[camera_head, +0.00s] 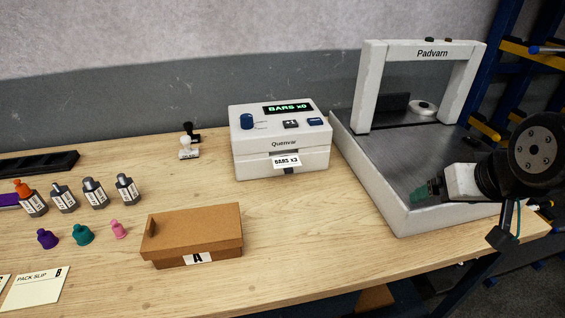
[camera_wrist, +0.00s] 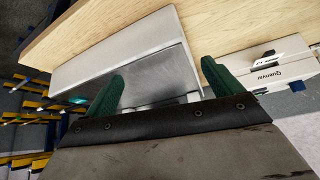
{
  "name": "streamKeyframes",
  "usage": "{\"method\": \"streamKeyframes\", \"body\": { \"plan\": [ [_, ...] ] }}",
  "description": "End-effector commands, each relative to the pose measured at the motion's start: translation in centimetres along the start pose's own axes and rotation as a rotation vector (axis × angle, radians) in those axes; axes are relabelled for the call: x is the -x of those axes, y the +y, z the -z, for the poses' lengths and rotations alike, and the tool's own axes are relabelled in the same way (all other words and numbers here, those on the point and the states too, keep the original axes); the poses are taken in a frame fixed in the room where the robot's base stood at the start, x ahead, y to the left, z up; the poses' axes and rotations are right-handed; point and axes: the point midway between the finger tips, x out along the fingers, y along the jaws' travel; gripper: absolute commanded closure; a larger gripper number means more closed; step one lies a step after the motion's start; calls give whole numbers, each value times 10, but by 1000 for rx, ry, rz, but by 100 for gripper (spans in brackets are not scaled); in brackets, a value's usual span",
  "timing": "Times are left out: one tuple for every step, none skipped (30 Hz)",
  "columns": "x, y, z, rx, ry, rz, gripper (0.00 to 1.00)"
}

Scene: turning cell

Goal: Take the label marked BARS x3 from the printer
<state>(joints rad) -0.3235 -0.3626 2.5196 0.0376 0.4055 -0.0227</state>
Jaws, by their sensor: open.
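The label marked BARS x3 (camera_head: 287,162) sticks out of the front slot of the white printer (camera_head: 262,164). The printer's green display reads BARS x0. The printer also shows at the right of the wrist view (camera_wrist: 290,69), with a small white piece at its front that I take for the label (camera_wrist: 268,56). My gripper (camera_head: 420,192) is at the right, over the front part of the grey Padvarn machine, well to the right of the printer. In the wrist view its two green fingers (camera_wrist: 163,88) are spread apart with nothing between them.
The Padvarn machine (camera_head: 366,90) with its tall white frame stands right of the printer. A brown box marked A (camera_head: 215,222) lies front left of the printer. The table before the printer is clear.

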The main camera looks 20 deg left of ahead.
Motion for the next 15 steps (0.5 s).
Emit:
{"method": "streamKeyframes", "body": {
  "plan": [
    [-26,-27,16,51,60,37,9],
    [-38,-42,26,75,107,57,9],
    [-52,-63,37,106,170,84,9],
    [-63,-79,45,128,215,104,9],
    [-72,-96,51,146,262,125,9],
    [-83,-118,58,172,320,156,9],
    [-90,-134,62,188,363,177,9],
    [-96,-149,64,203,402,197,9],
    [-103,-168,66,220,452,222,9],
    [-107,-182,67,232,486,240,9],
    [-110,-194,67,241,517,256,9],
    [-113,-208,67,252,554,275,9],
    [-115,-217,66,258,579,288,9],
    [-116,-224,66,264,601,299,9],
    [-118,-233,65,269,625,312,9]
  ]
}}
